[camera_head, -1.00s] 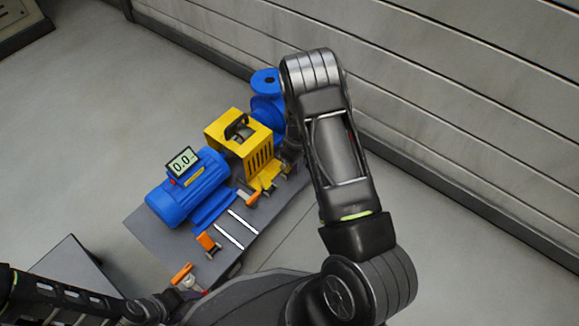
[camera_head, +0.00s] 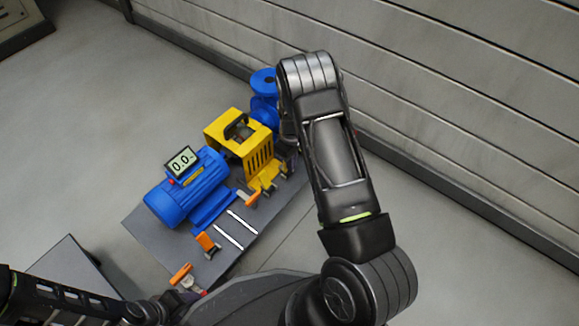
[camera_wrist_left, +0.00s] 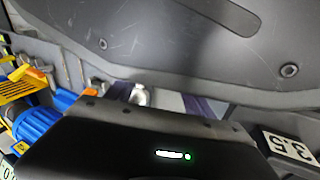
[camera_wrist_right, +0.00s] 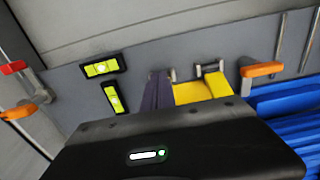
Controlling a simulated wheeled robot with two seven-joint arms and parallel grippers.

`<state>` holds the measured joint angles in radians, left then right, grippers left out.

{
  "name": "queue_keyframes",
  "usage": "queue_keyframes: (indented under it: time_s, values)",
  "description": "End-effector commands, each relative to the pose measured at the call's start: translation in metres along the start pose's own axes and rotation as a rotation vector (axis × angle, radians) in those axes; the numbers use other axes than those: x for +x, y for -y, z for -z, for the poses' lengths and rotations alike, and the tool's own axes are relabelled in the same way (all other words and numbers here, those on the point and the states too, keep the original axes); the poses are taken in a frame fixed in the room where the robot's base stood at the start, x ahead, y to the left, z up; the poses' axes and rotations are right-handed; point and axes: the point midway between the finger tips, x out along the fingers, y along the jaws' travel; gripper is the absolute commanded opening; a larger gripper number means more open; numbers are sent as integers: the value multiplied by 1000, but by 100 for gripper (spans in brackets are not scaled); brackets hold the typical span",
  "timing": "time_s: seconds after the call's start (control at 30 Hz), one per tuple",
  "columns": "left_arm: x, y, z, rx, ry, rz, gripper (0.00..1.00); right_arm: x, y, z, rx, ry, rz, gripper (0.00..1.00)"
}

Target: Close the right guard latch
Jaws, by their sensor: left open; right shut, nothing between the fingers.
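The yellow guard (camera_head: 228,128) stands on the skid between the blue motor (camera_head: 185,190) and a blue pump (camera_head: 264,95). Yellow parts with small dark latch hardware (camera_wrist_right: 210,66) show at the guard's foot in the right wrist view. I cannot tell whether the right latch is closed. My right gripper (camera_wrist_right: 160,90) is shut and empty, right beside the yellow part; contact is unclear. My right forearm hides it in the head view. My left gripper (camera_wrist_left: 160,98) is open near the skid's near edge, with a silver piece (camera_wrist_left: 139,95) seen between its fingers.
Orange-handled levers (camera_head: 207,241) line the skid's near side, one (camera_head: 181,273) at its near corner. Two yellow-green levels (camera_wrist_right: 101,67) lie left of the right gripper. A display (camera_head: 182,161) sits on the motor. A panelled wall (camera_head: 470,90) rises behind; floor right of the skid is clear.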

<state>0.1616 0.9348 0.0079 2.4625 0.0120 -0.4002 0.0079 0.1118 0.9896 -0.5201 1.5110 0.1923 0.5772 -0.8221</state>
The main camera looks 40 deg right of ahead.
Motion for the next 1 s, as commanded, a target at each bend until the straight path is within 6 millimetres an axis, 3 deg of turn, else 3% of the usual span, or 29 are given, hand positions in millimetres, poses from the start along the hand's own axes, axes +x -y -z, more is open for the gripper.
queue_keyframes:
  time_s: [0.03,0.6,1.0]
  values:
    - [2,1,0,0,0,0,62,7,3,-1,-1,1,2,0]
    - [11,4,-1,0,-1,-1,62,12,5,18,0,-8,3,0]
    - [11,5,0,1,-1,2,62,10,4,14,-1,-6,2,0]
